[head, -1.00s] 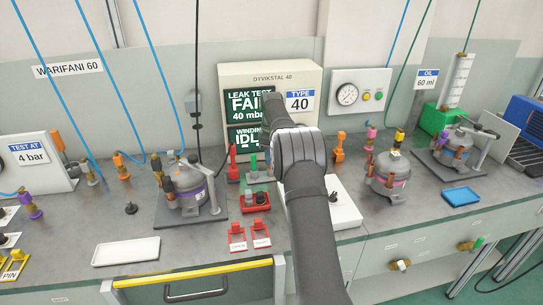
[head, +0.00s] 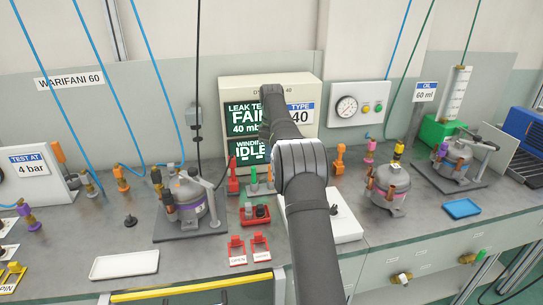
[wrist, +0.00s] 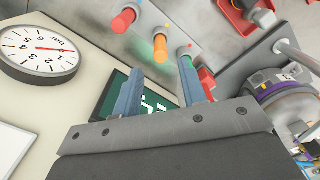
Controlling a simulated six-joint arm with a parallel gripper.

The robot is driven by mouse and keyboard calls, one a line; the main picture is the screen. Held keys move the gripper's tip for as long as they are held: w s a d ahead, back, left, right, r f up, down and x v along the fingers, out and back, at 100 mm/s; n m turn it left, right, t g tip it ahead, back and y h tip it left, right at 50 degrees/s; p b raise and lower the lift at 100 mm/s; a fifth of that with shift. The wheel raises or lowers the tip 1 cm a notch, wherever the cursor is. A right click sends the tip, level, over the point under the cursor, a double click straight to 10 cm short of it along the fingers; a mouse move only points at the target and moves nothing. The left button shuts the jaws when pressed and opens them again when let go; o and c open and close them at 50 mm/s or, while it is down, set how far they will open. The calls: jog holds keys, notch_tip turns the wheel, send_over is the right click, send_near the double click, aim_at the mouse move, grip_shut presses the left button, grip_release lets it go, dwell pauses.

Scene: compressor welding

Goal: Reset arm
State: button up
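My arm runs up the middle of the head view, in front of the DYVIKSTAL 40 test box (head: 237,88). My gripper itself is hidden there behind my own arm. In the wrist view my gripper (wrist: 158,88) shows two blue-grey fingers spread well apart. No held object shows between them, only part of a dark green screen (wrist: 150,105) behind. The fingers hang over the bench near a row of coloured knobs, and I cannot tell the exact gap to them.
A compressor (head: 190,198) stands on a plate left of my arm, another (head: 388,187) to the right, and a third (head: 453,157) farther right. A red tray (head: 250,221) and a white tray (head: 124,264) lie on the bench. A round gauge (wrist: 42,52) is close in the wrist view.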

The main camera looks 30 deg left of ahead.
notch_tip(320, 180, down, 7)
jog(key=shift+f, duration=0.1)
notch_tip(320, 180, up, 4)
jog(key=shift+d+r, duration=0.1)
jog(key=shift+d, duration=0.05)
jog(key=shift+w+d+r, duration=0.1)
jog(key=shift+d+r, duration=0.2)
jog(key=shift+d, duration=0.3)
jog(key=shift+w+d+r, duration=0.1)
jog(key=shift+d+r, duration=0.25)
jog(key=shift+d, duration=0.25)
jog(key=shift+w+d+r, duration=0.1)
jog(key=shift+d+r, duration=0.2)
jog(key=shift+d, duration=0.3)
